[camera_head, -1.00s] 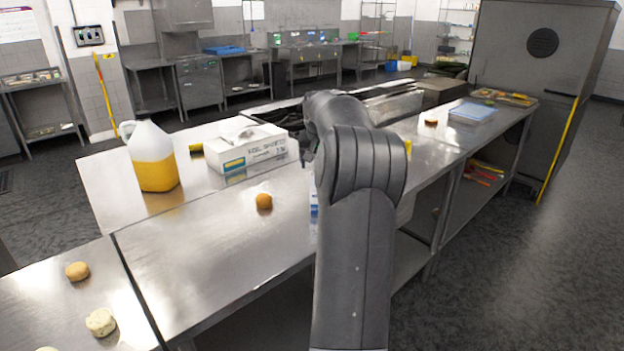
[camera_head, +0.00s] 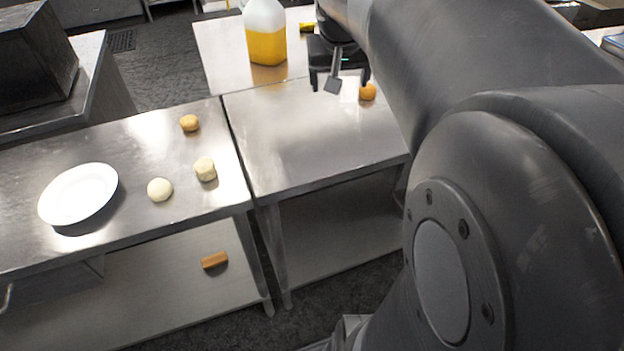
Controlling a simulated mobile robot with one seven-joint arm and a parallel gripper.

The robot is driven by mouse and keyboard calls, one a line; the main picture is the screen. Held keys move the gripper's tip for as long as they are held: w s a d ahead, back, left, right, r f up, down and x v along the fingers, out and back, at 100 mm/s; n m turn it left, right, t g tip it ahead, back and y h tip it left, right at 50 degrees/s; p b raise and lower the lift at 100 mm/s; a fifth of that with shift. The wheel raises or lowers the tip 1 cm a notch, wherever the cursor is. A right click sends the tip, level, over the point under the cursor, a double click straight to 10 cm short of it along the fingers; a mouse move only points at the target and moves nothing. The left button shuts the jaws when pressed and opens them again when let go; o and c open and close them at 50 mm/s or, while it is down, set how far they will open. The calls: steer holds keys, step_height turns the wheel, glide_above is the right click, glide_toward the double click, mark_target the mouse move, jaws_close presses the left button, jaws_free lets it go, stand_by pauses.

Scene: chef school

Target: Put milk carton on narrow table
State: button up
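No milk carton can be made out now; my arm covers the right side of the view. My gripper (camera_head: 339,80) hangs at the top centre, above the far part of the middle steel table (camera_head: 300,135). Its fingers point down and stand apart, with no carton seen between them. A second steel table (camera_head: 125,150) stands to the left, with a thin gap between the two. I cannot tell which of them is the narrow table.
A white plate (camera_head: 80,194), an orange-brown bun (camera_head: 190,123) and two pale round items (camera_head: 160,189) (camera_head: 205,169) lie on the left table. An orange (camera_head: 368,91) and a jug of yellow liquid (camera_head: 266,40) are near my gripper. The middle table's front is clear.

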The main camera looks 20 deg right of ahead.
steer(key=s+a+f+n+y, duration=0.1)
steer(key=s+a+f, duration=0.1)
steer(key=s+a, duration=0.2)
steer(key=s+a+f+n, duration=0.1)
steer(key=s+a+f, duration=0.2)
steer(key=s, duration=0.5)
steer(key=s+a+f+n+t+y, duration=0.1)
steer(key=s+a+f, duration=0.1)
steer(key=s+a, duration=0.3)
steer(key=shift+s+f+y, duration=0.3)
steer(key=shift+s+f, duration=0.05)
steer(key=shift+s, duration=0.05)
